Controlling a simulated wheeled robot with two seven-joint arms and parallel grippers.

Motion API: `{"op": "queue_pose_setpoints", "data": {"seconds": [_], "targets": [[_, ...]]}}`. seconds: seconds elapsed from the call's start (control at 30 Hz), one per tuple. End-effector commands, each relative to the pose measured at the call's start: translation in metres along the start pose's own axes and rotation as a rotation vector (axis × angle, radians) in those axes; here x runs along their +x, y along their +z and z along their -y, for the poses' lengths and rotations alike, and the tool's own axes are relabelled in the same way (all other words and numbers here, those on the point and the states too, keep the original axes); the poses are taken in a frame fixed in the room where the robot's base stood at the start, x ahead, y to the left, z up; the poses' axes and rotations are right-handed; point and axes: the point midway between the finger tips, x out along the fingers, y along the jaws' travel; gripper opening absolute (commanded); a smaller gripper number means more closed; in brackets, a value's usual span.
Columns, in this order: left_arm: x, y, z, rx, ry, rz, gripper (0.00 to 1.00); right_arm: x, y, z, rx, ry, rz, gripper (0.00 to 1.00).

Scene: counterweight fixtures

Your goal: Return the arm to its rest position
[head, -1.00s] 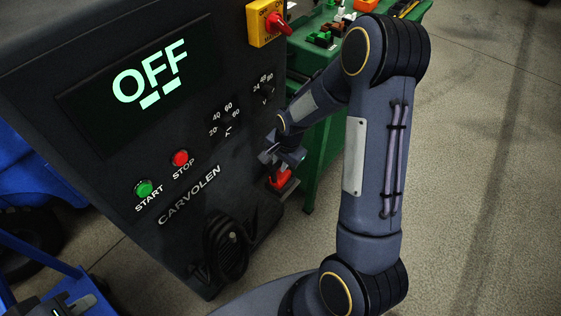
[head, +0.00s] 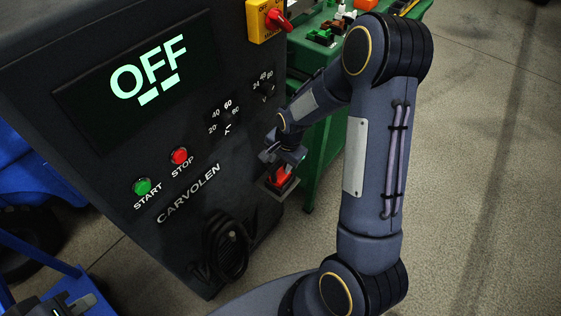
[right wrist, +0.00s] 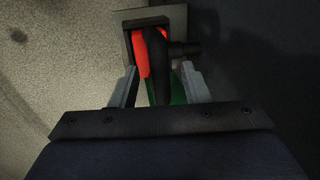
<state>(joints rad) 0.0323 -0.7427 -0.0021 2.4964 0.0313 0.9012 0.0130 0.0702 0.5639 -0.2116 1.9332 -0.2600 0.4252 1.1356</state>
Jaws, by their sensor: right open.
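My right arm crosses the head view from the bottom, and its gripper (head: 283,157) is by the lower right side of the dark machine (head: 170,220). In the right wrist view the gripper (right wrist: 157,82) is open, one finger on each side of a red piece (right wrist: 142,58) with a black lever-like part (right wrist: 156,60) in front of it. I cannot tell whether the fingers touch it. The red piece also shows just below the gripper in the head view (head: 281,177). My left gripper is not seen.
The machine's display (head: 150,75) reads OFF, with a green START button (head: 142,186), a red STOP button (head: 179,155) and a red switch (head: 276,18) on yellow. A coiled black cable (head: 226,248) hangs low on it. A green bench (head: 325,150) stands behind. Floor at right is clear.

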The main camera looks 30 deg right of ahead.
Motion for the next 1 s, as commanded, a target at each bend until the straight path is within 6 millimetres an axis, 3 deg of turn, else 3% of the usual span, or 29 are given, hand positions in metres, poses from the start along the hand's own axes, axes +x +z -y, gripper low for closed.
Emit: {"op": "queue_pose_setpoints", "data": {"seconds": [0.2, 0.4, 0.77, 0.87, 1.0], "targets": [[-0.004, -0.002, -0.002, 0.0, 0.0, 0.0, 0.0, -0.039, -0.001, 0.002, -0.001, -0.008, -0.003, 0.42], [-0.006, -0.003, -0.003, 0.0, 0.0, 0.0, 0.0, -0.066, -0.001, 0.001, 0.0, -0.005, -0.002, 0.42], [-0.007, -0.004, -0.003, 0.0, 0.0, 0.0, 0.0, -0.077, 0.001, 0.0, -0.006, -0.009, 0.001, 0.42], [-0.011, -0.005, -0.005, 0.0, 0.0, 0.0, 0.0, -0.099, 0.007, -0.003, -0.05, -0.036, 0.01, 0.42], [-0.021, -0.01, -0.009, 0.0, 0.0, 0.0, 0.0, -0.159, 0.029, -0.017, -0.198, -0.121, 0.03, 0.42]]}}
